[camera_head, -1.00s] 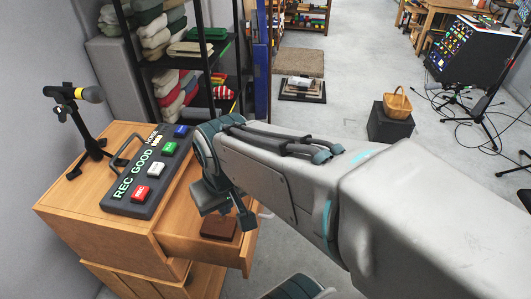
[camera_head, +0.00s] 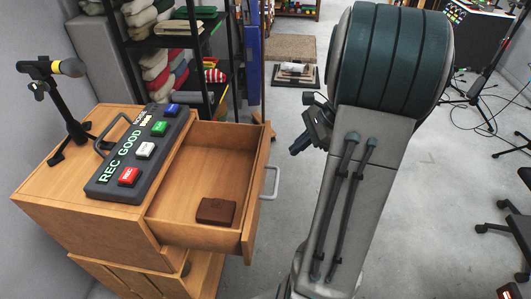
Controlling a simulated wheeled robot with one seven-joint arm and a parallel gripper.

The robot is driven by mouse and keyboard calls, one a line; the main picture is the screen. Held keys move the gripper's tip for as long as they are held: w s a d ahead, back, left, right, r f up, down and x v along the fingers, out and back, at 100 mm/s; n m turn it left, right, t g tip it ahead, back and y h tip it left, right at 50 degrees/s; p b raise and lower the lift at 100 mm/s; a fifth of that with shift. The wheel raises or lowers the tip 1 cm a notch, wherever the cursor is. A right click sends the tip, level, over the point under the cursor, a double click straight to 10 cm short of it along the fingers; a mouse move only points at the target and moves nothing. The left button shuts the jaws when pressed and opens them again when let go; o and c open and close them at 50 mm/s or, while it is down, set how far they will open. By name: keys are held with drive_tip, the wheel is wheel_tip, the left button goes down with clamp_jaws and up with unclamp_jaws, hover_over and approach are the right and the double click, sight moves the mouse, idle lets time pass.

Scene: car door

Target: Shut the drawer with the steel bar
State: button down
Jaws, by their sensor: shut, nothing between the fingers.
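The wooden drawer (camera_head: 247,190) stands pulled out of the right side of the wooden cabinet (camera_head: 110,225). Its steel bar handle (camera_head: 271,180) is on the outer face of the front panel. A small dark brown box or wallet (camera_head: 216,211) lies inside on the drawer floor, near the front edge. My gripper (camera_head: 299,147) is shut and empty. It appears right of the drawer front and a little above the bar in the picture, apart from it. Its fingertips are small and partly unclear.
A button panel (camera_head: 140,150) with a handle and a microphone on a stand (camera_head: 68,110) sit on the cabinet top. A black shelf rack (camera_head: 195,60) with folded cloths stands behind.

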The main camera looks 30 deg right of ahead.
drive_tip(key=d+f+m+t, duration=0.2)
drive_tip(key=d+f+m, duration=0.15)
drive_tip(key=d, duration=0.25)
drive_tip(key=w+a+f+b, duration=0.1)
drive_tip(key=w+a+f, duration=0.5)
drive_tip(key=a, duration=0.3)
drive_tip(key=shift+w+f+m+y+b, duration=0.2)
drive_tip(key=shift+m+y+b, duration=0.1)
drive_tip(key=shift+m+b, duration=0.05)
